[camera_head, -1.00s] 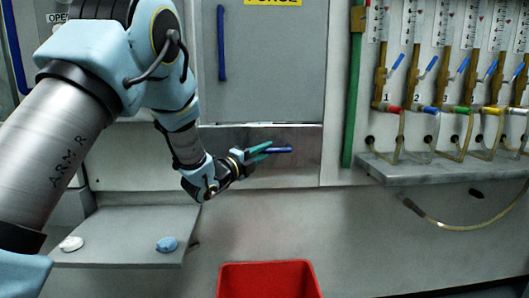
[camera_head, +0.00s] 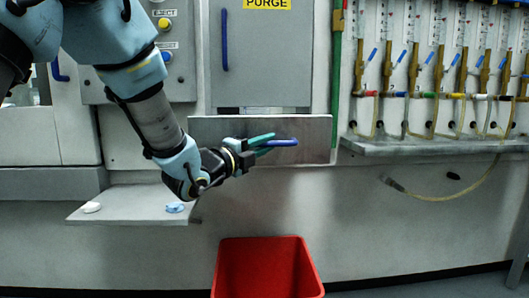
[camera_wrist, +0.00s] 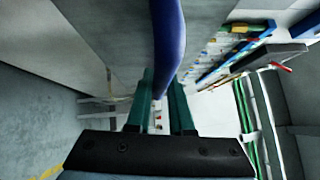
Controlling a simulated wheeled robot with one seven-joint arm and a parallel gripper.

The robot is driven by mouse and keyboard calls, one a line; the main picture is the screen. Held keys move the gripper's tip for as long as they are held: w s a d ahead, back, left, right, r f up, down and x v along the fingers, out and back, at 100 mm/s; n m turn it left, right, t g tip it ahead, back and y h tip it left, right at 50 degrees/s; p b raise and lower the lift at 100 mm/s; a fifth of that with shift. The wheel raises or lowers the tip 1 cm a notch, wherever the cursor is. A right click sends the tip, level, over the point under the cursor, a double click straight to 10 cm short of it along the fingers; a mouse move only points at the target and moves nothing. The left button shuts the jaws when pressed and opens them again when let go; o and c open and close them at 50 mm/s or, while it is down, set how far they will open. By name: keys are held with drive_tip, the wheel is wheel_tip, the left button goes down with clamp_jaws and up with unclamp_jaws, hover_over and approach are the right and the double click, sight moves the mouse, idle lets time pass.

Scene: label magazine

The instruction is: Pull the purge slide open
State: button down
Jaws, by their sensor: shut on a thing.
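The purge slide (camera_head: 310,127) is a grey metal drawer front below the door with the yellow PURGE label (camera_head: 267,4). It stands out from the panel, with a dark gap along its top edge. Its blue bar handle (camera_head: 284,143) lies level across the front. My gripper (camera_head: 262,143) has its green fingers shut on the handle's left part, from the left. In the wrist view the blue handle (camera_wrist: 168,40) runs up from between the green fingers (camera_wrist: 162,105). The fingers and wrist hide the left part of the slide.
A red bin (camera_head: 266,268) stands open on the floor below the slide. A small shelf (camera_head: 130,207) with a white and a blue piece is at the left.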

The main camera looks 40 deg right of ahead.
drive_tip(key=shift+s+a+f+b, duration=0.1)
drive_tip(key=shift+s+a+b, duration=0.35)
drive_tip(key=shift+s+a, duration=0.5)
drive_tip(key=shift+s+a+b, duration=0.4)
drive_tip(key=shift+s+a, duration=0.35)
drive_tip(key=shift+s, duration=0.35)
drive_tip(key=c, duration=0.8)
unclamp_jaws()
drive_tip(key=s+a+f+b, duration=0.1)
drive_tip(key=a, duration=0.9)
drive_tip(key=shift+a+f, duration=0.15)
drive_tip(key=shift+a, duration=0.15)
drive_tip(key=shift+w, duration=0.1)
